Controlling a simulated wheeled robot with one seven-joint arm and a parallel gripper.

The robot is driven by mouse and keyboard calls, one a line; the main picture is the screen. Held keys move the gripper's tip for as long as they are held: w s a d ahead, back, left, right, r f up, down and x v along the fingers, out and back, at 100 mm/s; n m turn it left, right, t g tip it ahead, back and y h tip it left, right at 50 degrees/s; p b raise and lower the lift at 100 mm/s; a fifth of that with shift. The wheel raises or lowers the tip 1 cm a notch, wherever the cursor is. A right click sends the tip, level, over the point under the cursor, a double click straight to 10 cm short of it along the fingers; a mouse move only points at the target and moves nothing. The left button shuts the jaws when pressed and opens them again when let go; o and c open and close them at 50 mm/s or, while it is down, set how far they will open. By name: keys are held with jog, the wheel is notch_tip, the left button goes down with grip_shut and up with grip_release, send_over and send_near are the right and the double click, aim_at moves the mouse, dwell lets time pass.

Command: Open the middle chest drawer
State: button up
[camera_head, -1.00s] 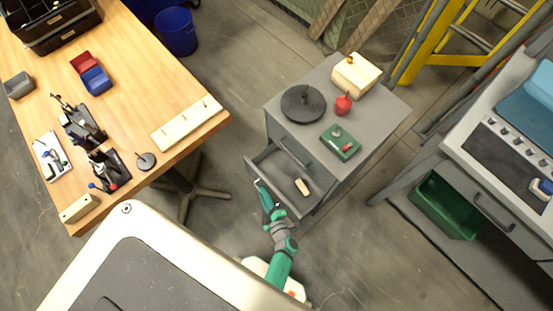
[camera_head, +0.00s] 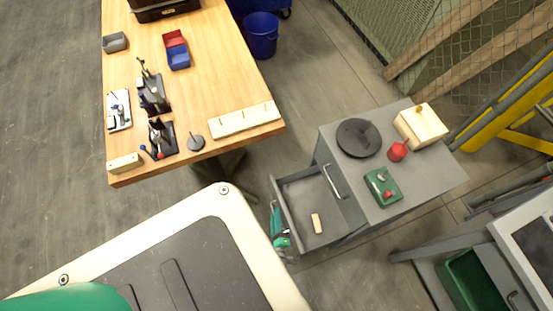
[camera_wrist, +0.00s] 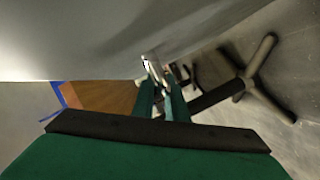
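The grey chest (camera_head: 440,182) stands at the right in the head view. The drawer (camera_head: 294,213) below its closed top drawer is pulled well out toward the left. A small tan block (camera_head: 316,223) lies inside it. My gripper (camera_head: 275,212) is at the outer face of the open drawer, partly hidden by the drawer front. In the wrist view, the green fingers of my gripper (camera_wrist: 159,72) are close together around a shiny piece of the drawer handle (camera_wrist: 150,66), beside the grey drawer front (camera_wrist: 80,40). The fingertip contact is small and hard to see.
On the chest top are a dark disc (camera_head: 358,138), a red knob-like item (camera_head: 397,151), a green box (camera_head: 383,187) and a cream block (camera_head: 421,125). A wooden workbench (camera_head: 215,75) stands at the left. A bench with a green bin (camera_head: 470,280) is at the right.

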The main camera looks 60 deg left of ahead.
dwell(0.3)
jog(key=v, duration=1)
jog(key=shift+s+d, duration=0.15)
jog(key=shift+d, duration=0.2)
jog(key=shift+r, duration=0.15)
jog(key=d+r+m+t+h, duration=0.2)
jog(key=d+r+m+h, duration=0.2)
jog(key=r, duration=0.8)
jog(key=w+d+r+m+t+h, duration=0.1)
jog(key=d+r+m+t+h, duration=0.2)
jog(key=d+r+m+h, duration=0.2)
jog(key=d+r+m+t+h, duration=0.2)
jog(key=d+r+m+h, duration=0.2)
jog(key=d+r+m, duration=0.5)
notch_tip(320, 180, up, 12)
jog(key=m, duration=0.5)
jog(key=shift+w+m+t+h, duration=0.2)
jog(key=shift+m+t+h, duration=0.1)
jog(key=shift+m, duration=0.1)
jog(key=shift+r, duration=0.15)
